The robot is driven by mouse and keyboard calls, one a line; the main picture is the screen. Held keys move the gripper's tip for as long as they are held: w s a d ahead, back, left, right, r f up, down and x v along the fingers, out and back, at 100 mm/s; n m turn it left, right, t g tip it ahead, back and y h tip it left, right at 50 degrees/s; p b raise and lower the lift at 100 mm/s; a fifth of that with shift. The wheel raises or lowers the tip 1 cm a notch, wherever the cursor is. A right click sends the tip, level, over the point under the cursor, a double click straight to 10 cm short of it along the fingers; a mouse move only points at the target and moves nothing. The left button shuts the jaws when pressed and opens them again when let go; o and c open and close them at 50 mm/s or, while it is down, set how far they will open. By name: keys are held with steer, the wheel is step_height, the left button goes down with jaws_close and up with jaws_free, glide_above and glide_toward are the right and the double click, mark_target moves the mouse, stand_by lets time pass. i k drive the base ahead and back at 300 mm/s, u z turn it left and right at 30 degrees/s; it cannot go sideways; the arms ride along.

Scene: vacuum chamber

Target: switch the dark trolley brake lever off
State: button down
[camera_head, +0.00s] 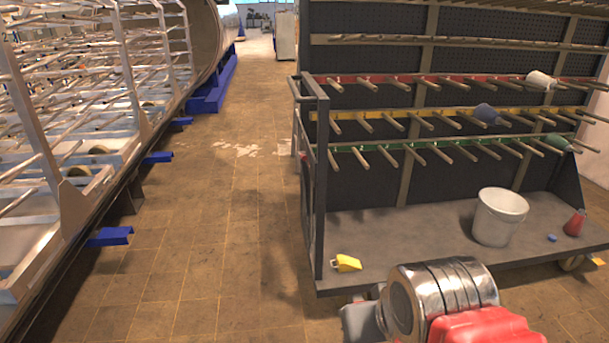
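The dark trolley (400,235) stands at the right, with a flat grey deck and a tall dark panel of pegs. A small yellow piece (347,263) shows at the front left corner of its deck, and it looks like the brake lever. Its on or off position cannot be told from here. A small orange piece (598,262) shows by the wheel at the trolley's right end. Part of my arm, silver and red, shows at the bottom in front of the trolley. My gripper's fingers are not visible.
On the deck stand a white bucket (499,217), a red bottle (575,222) and a small blue cap (551,238). Coloured rails with pegs stick out above. At left is a metal rack (100,110) with blue feet. The tiled floor (215,220) between is clear.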

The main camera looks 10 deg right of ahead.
mark_target(304, 156)
steer(key=k, duration=0.55)
steer(key=u, duration=0.5)
steer(key=i, duration=0.8)
steer(key=u, duration=0.7)
steer(key=i, duration=1.7)
steer(key=z, duration=0.8)
steer(key=i, duration=0.55)
steer(key=z, duration=0.45)
